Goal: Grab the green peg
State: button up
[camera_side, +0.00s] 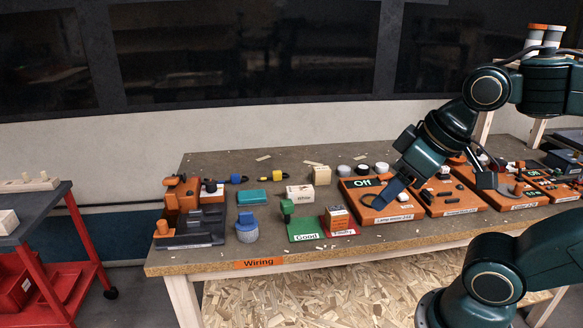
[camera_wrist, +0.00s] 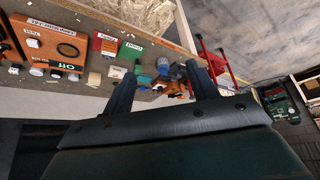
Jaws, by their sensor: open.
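My gripper (camera_side: 432,192) is open and empty, well to the right of the peg, near an orange panel. In the wrist view my gripper (camera_wrist: 158,78) shows two dark fingers wide apart with nothing held between them.
A red mat (camera_side: 342,222) with an orange-and-cream block stands right of the green mat. A blue container (camera_side: 247,228) stands to the left. A teal box (camera_side: 252,197) and a white box (camera_side: 299,193) lie behind. Orange panels (camera_side: 385,214) fill the right side.

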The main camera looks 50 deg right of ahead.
jog(key=shift+w+r, duration=0.1)
jog(key=m+g, duration=0.6)
jog(key=m, duration=1.9)
send_over(287, 202)
notch_tip(287, 202, down, 14)
jog(key=shift+f, duration=4.1)
